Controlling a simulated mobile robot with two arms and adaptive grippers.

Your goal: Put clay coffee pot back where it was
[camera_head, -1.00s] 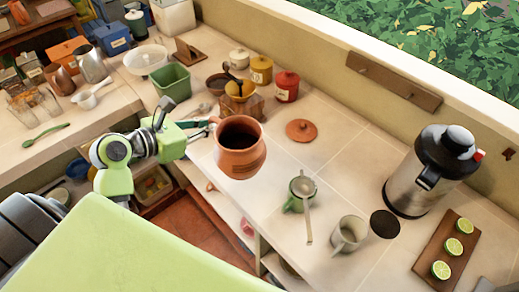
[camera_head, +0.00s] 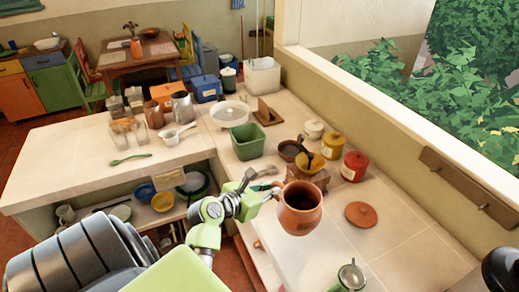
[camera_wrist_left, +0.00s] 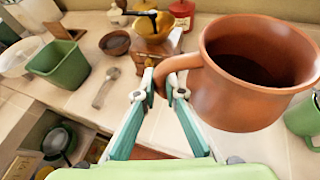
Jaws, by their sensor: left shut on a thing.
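The clay coffee pot (camera_head: 300,212) is a reddish-brown pot with a dark open mouth. My left gripper (camera_head: 272,189) is shut on its handle and holds it upright, seemingly above the counter's front edge. In the left wrist view the pot (camera_wrist_left: 240,95) fills the upper right, and the fingers (camera_wrist_left: 161,88) close on its handle from the left. A round terracotta lid (camera_head: 361,214) lies on the counter to the right of the pot.
A wooden coffee grinder (camera_head: 308,182) stands close behind the pot. Red (camera_head: 355,166) and yellow (camera_head: 332,145) canisters, a green square bin (camera_head: 247,141) and a green cup (camera_head: 350,277) stand on the counter. The counter around the lid is clear.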

